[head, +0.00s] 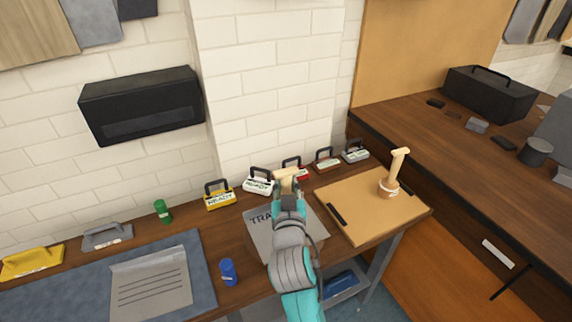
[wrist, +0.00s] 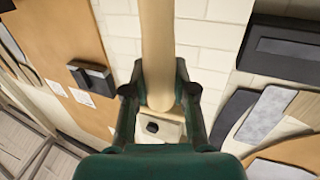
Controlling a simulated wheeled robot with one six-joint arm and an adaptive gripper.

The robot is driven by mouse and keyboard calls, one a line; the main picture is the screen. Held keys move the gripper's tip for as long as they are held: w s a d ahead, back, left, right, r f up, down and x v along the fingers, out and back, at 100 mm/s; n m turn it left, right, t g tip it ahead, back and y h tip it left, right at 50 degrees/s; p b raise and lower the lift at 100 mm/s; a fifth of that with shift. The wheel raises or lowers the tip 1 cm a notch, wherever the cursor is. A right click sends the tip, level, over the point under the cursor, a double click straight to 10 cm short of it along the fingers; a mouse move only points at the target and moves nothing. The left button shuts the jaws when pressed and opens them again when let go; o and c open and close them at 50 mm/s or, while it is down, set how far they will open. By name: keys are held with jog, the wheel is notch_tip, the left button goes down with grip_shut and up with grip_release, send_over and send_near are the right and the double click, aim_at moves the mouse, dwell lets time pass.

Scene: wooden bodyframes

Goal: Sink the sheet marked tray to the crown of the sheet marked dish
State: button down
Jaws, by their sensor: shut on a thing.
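A grey sheet (head: 258,236) with the letters "TRA" showing lies on a block-like form on the bench in the head view. My arm covers its right part. My gripper (head: 287,195) is above the back of this sheet; it also shows in the wrist view (wrist: 160,103). It is shut on a pale wooden tool (wrist: 157,45), whose handle runs up between the fingers; its pale end also shows in the head view (head: 286,174). I cannot find a sheet with a readable "dish" mark. Whether the tool touches the sheet is hidden.
A tan board (head: 350,213) to the right bears a pale wooden tool in a round holder (head: 388,188). Several handled blocks, some marked "READY" (head: 220,198), line the wall. A blue can (head: 228,271) stands left of the sheet. A lined grey sheet (head: 150,287) lies on a blue mat.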

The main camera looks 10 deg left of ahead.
aim_at(286, 173)
notch_tip(286, 173, down, 3)
jog(key=shift+r, duration=0.1)
notch_tip(286, 173, up, 9)
jog(key=shift+f, duration=0.1)
dwell(0.4)
jog(key=r+v, duration=0.2)
jog(key=v, duration=0.7)
jog(key=shift+d, duration=0.3)
jog(key=shift+w, duration=0.1)
